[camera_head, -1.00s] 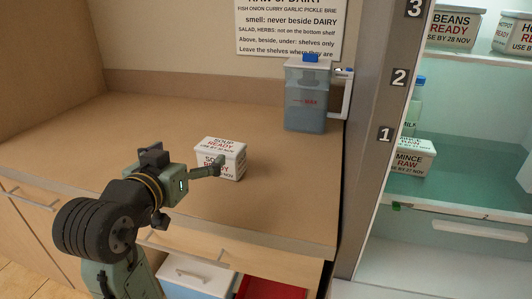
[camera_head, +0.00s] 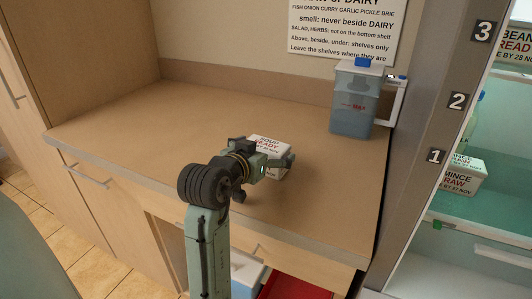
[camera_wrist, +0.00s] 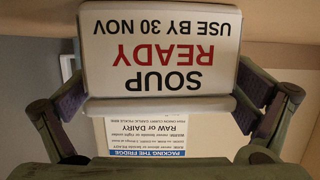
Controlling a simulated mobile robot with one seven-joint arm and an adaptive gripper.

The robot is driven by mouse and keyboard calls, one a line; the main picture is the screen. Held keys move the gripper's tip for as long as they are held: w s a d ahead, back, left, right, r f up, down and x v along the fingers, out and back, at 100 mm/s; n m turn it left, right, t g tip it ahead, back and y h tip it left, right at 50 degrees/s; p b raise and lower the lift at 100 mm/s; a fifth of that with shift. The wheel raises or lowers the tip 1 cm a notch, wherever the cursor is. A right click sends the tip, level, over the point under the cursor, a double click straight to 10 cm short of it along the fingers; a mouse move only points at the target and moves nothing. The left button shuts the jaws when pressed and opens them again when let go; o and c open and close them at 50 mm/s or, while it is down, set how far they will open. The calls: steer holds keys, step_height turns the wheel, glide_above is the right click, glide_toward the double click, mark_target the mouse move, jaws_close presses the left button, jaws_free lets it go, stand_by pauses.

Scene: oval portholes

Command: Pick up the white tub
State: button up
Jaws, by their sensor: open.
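The white tub (camera_head: 270,143) stands on the wooden counter, its lid lettered SOUP READY. My gripper (camera_head: 268,160) is at the tub, covering part of its front and side in the head view. In the wrist view the white tub (camera_wrist: 160,50) fills the top middle, its lettering upside down, reading USE BY 30 NOV. My gripper's open fingers (camera_wrist: 160,90) lie on either side of it, left and right. Whether either finger touches the tub I cannot tell.
The fridge (camera_head: 440,130) with numbered shelves is to the right and holds a MINCE RAW tub (camera_head: 461,176). The counter's left part (camera_head: 150,120) is clear. A red bin (camera_head: 297,285) sits below.

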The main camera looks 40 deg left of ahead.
mark_target(267, 144)
steer(key=shift+w, duration=0.15)
steer(key=c, duration=1.1)
steer(key=shift+r+b, duration=0.35)
steer(key=shift+r, duration=0.5)
step_height(267, 144, up, 2)
steer(key=shift+r+b, duration=0.1)
steer(key=shift+b, duration=0.2)
steer(key=s+d+b, duration=0.1)
steer(key=s+d, duration=0.2)
steer(key=s, duration=0.1)
steer(key=s+d, duration=0.3)
steer(key=s, duration=0.2)
steer(key=s+d+r+b, duration=0.1)
steer(key=s+d, duration=0.1)
steer(key=s, duration=0.2)
steer(key=shift+s+d+b, duration=0.2)
steer(key=shift+d+b, duration=0.15)
steer(key=shift+d, duration=0.05)
